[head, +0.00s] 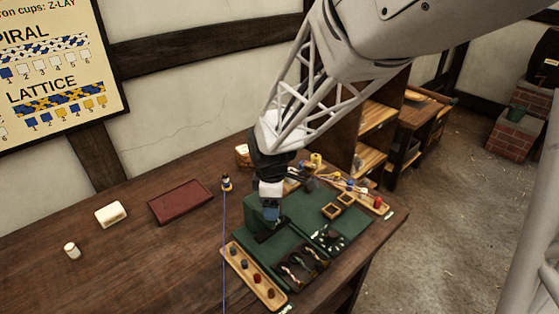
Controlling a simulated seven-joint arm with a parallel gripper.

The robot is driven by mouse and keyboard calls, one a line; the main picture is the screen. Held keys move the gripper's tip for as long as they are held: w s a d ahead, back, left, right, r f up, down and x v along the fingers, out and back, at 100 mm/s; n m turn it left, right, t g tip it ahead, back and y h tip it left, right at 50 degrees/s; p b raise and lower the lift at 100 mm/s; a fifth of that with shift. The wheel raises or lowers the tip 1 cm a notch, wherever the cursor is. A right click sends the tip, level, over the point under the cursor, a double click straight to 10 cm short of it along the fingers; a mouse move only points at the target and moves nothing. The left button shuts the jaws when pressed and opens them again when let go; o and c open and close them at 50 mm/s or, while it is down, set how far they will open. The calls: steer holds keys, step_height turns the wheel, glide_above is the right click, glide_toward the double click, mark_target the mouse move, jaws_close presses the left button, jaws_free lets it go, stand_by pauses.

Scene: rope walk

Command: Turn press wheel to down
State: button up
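My gripper (271,212) points down over the green work board (298,215) on the wooden table. Its fingertip end looks blue and is very near or against a green block (256,207) and a dark flat part below it. I cannot tell whether the fingers touch anything or whether they are open or shut. I cannot clearly make out the press wheel; it may be hidden behind the gripper. A small dark mechanism with pale bits (329,237) sits on the board to the right, but I cannot tell what it is.
A wooden tray with coloured pegs (252,275) lies along the board's front left. Dark looped pieces (302,266) lie at its front.

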steer(key=shift+f, duration=0.15)
steer(key=c, duration=0.9)
